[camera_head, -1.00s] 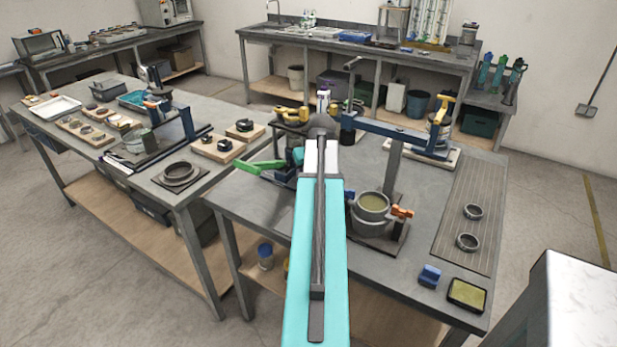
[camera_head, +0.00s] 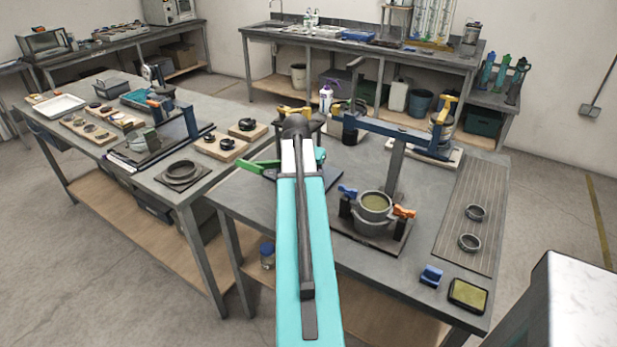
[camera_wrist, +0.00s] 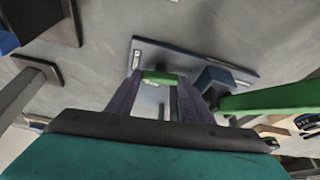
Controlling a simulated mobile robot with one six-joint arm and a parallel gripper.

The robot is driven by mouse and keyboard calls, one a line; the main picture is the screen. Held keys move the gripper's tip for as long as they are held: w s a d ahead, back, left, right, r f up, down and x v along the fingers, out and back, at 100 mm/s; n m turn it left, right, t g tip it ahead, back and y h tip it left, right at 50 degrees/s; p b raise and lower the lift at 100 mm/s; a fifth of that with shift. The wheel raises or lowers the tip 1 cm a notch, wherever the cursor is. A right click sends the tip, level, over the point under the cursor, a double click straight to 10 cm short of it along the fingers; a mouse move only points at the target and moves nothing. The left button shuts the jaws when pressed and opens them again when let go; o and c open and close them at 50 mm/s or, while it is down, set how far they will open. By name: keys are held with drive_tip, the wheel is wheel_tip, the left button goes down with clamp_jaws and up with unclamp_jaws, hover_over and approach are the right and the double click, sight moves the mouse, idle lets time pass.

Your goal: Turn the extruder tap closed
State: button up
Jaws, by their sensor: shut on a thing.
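A small green bar (camera_wrist: 153,77) lies between my fingertips in the wrist view, over a dark blue plate with pale strips. I cannot tell for sure that it is the tap handle. My gripper (camera_wrist: 158,85) is shut on it with both purple fingers. A long green lever (camera_wrist: 275,97) on a dark blue block (camera_wrist: 218,80) stands to the right of the fingers. In the head view the green lever (camera_head: 256,167) sticks out to the left of my arm. My wrist hides the fingers and most of the device there.
A grey pot (camera_head: 374,208) with clamps stands on a plate right of my arm, below a blue beam (camera_head: 395,133) on a post. A blue block (camera_head: 431,276) and a framed pad (camera_head: 467,294) lie near the front right. The bench's front left is bare.

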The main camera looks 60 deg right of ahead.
drive_tip(key=shift+w+m+g, duration=0.1)
drive_tip(key=shift+m+g, duration=0.2)
drive_tip(key=shift+m, duration=0.5)
drive_tip(key=o, duration=1.1)
drive_tip(key=shift+c, duration=0.2)
drive_tip(key=shift+r, duration=0.15)
drive_tip(key=b+v, duration=0.2)
drive_tip(key=v, duration=1.1)
drive_tip(key=shift+a+r, duration=0.15)
drive_tip(key=shift+a, duration=0.05)
